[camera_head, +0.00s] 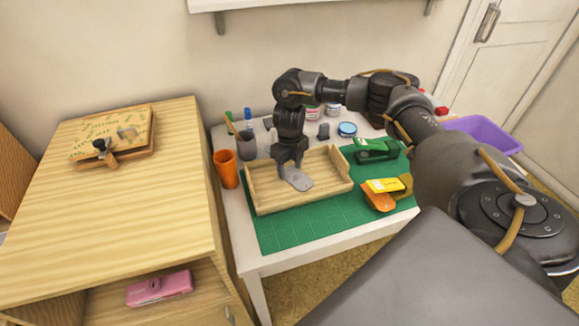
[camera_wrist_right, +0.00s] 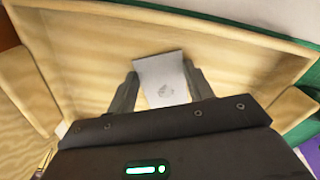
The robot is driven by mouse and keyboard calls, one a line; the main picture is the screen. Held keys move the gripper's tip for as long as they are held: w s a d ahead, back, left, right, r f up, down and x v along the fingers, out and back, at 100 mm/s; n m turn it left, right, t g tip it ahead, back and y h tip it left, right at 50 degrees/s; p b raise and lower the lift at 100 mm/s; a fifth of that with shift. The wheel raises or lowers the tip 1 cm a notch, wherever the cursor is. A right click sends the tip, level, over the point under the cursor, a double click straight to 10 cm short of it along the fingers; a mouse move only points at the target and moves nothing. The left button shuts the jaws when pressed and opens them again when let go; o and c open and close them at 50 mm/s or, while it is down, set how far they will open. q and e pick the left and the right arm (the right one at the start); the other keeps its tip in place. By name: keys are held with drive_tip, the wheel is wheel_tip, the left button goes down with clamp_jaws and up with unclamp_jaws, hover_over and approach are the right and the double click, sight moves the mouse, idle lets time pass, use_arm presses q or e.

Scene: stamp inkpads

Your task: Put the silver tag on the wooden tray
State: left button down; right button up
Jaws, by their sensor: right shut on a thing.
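The silver tag (camera_head: 298,180) is a flat grey plate over the floor of the wooden tray (camera_head: 330,186). In the right wrist view the tag (camera_wrist_right: 162,80) lies between the two fingers of my right gripper (camera_wrist_right: 165,88), with the tray's pale floor (camera_wrist_right: 85,70) around it. My right gripper (camera_head: 290,168) reaches down into the tray and is shut on the tag. I cannot tell whether the tag touches the tray floor. My left gripper is not in view.
The tray stands on a green mat (camera_head: 290,234) on a white table. An orange cup (camera_head: 226,169) and a dark pen holder (camera_head: 246,146) stand left of it. Green and orange-yellow items (camera_head: 386,186) lie to its right. A purple bin (camera_head: 484,134) is at far right.

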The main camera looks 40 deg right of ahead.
sight(290, 172)
drive_tip(key=shift+r, duration=0.1)
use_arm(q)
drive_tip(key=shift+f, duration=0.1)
use_arm(e)
drive_tip(key=shift+a, duration=0.1)
drive_tip(key=shift+f, duration=0.25)
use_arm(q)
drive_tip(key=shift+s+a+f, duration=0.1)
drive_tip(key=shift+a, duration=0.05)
use_arm(e)
drive_tip(key=o, duration=0.9)
drive_tip(key=shift+s, duration=0.1)
drive_tip(key=shift+r, duration=0.35)
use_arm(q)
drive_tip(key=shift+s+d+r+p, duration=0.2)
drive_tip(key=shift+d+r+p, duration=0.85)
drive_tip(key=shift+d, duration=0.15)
use_arm(e)
wheel_tip(290, 172, up, 12)
drive_tip(key=shift+f, duration=0.1)
